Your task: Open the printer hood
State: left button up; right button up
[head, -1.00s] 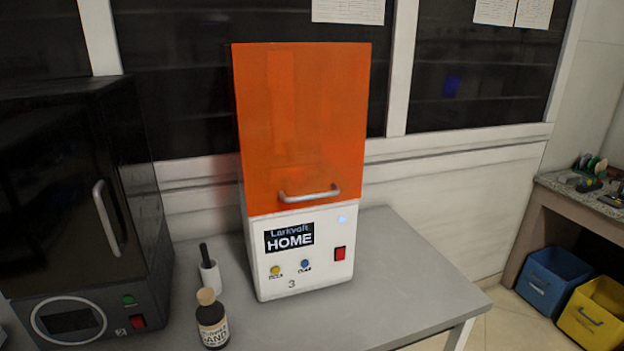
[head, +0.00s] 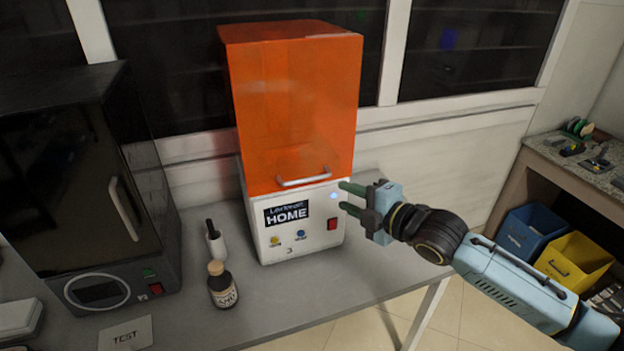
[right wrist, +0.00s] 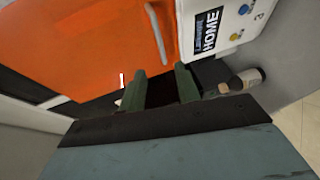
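The printer's orange hood (head: 290,105) is down over its white base (head: 292,240), which carries a HOME screen, two knobs and a red switch. A silver bar handle (head: 304,180) runs along the hood's lower front edge. In the right wrist view the hood (right wrist: 85,45), handle (right wrist: 158,30) and HOME panel (right wrist: 208,30) appear turned on their side. My right gripper (head: 345,197) is open and empty, just right of the printer's front, a little lower than the handle and apart from it. Its green fingers (right wrist: 160,88) are spread in the wrist view. My left gripper is not in view.
A black machine (head: 80,190) with a door handle stands at the left. A brown bottle (head: 222,290) and a white container (head: 215,242) stand before the printer's left side. A TEST card (head: 126,334) lies in front. Blue (head: 530,232) and yellow (head: 573,262) bins are at the right.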

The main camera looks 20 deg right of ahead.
aim_at(309, 180)
jog(key=x, duration=1.2)
jog(key=shift+f, duration=0.1)
jog(key=shift+s, duration=0.1)
grip_shut()
